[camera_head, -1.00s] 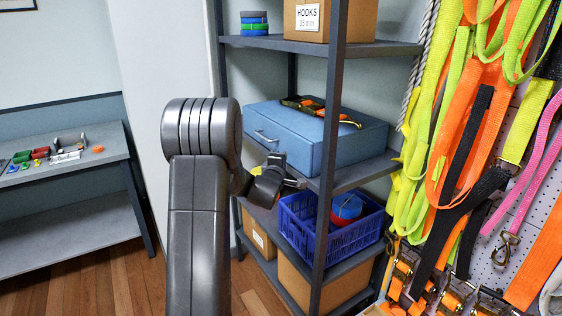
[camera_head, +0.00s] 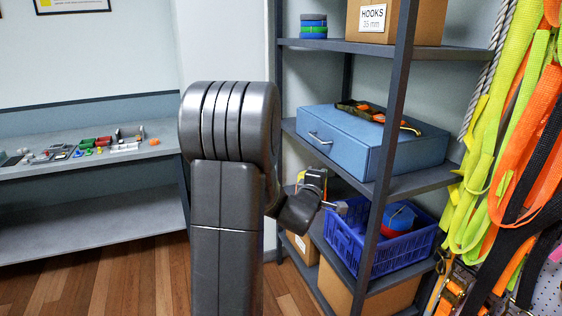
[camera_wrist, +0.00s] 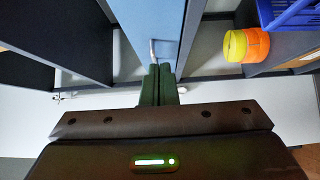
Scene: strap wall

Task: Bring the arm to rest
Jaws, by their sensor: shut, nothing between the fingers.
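My arm rises in the middle of the head view, bent over at a thick dark joint. My gripper (camera_head: 339,208) points right, in front of the shelf rack and close to the blue crate (camera_head: 378,248). In the wrist view my gripper (camera_wrist: 160,70) shows two green-dark fingers lying together, with nothing between them. A blue case (camera_wrist: 146,22) lies beyond the fingertips there. I cannot tell whether the gripper touches the rack or the crate.
The metal rack (camera_head: 395,110) holds a blue case (camera_head: 370,145) and a HOOKS box (camera_head: 405,20). Straps (camera_head: 500,130) hang at the right. A yellow and orange roll (camera_wrist: 246,45) sits by the crate. A bench (camera_head: 90,215) stands left; the floor before it is clear.

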